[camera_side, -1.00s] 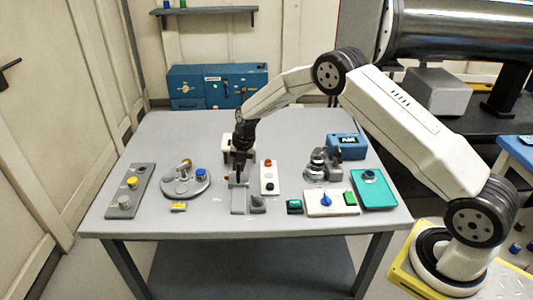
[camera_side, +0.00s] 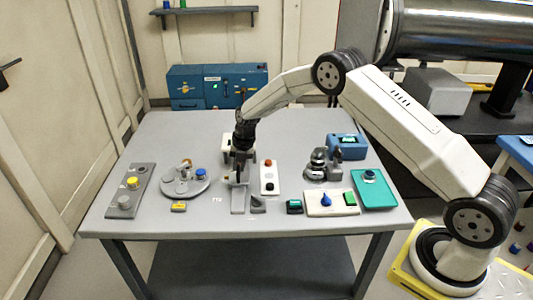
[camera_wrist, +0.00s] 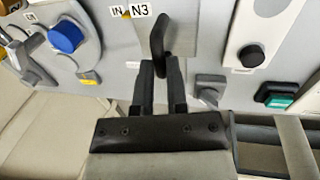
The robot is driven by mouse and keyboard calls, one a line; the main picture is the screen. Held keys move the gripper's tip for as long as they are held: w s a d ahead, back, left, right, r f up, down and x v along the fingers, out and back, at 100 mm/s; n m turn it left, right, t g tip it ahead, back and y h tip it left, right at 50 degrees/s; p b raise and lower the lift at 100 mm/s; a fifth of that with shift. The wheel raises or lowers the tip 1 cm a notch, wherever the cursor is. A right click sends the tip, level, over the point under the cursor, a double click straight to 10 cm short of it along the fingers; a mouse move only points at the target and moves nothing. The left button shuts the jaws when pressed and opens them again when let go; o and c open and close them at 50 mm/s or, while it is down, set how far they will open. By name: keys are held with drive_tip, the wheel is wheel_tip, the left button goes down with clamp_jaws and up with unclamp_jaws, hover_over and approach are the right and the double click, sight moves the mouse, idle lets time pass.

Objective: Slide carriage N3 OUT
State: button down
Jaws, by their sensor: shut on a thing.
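The slide carriage N3 has a dark upright handle (camera_wrist: 160,36) in the wrist view, beside the white labels "IN" (camera_wrist: 117,11) and "N3" (camera_wrist: 140,11). My gripper (camera_wrist: 160,64) is shut on this handle; its fingertips hide the handle's lower part. In the side view my gripper (camera_side: 240,176) points down at the far part of the short grey slide rail (camera_side: 238,204). The rail's near end is bare. The carriage body is mostly hidden by my gripper there.
A round plate with a blue cap (camera_side: 201,173) stands left of the slide. A white button box (camera_side: 269,178) is close on the right. A grey knob block (camera_side: 257,204) and a green-button box (camera_side: 294,206) sit near the front edge.

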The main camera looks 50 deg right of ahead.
idle(0.4)
drive_tip(key=shift+s+a, duration=3.3)
drive_tip(key=shift+a, duration=0.1)
drive_tip(key=c, duration=0.6)
unclamp_jaws()
drive_tip(key=shift+s, duration=0.1)
drive_tip(key=shift+c, duration=0.2)
drive_tip(key=shift+d+r, duration=0.1)
drive_tip(key=shift+d+r, duration=0.1)
drive_tip(key=shift+r, duration=0.75)
drive_tip(key=shift+s+d+r, duration=0.15)
drive_tip(key=shift+r, duration=0.8)
drive_tip(key=shift+s+d+r, duration=0.1)
drive_tip(key=shift+s+r, duration=0.1)
drive_tip(key=shift+r, duration=0.8)
drive_tip(key=shift+s+d+r, duration=0.15)
drive_tip(key=shift+r, duration=0.8)
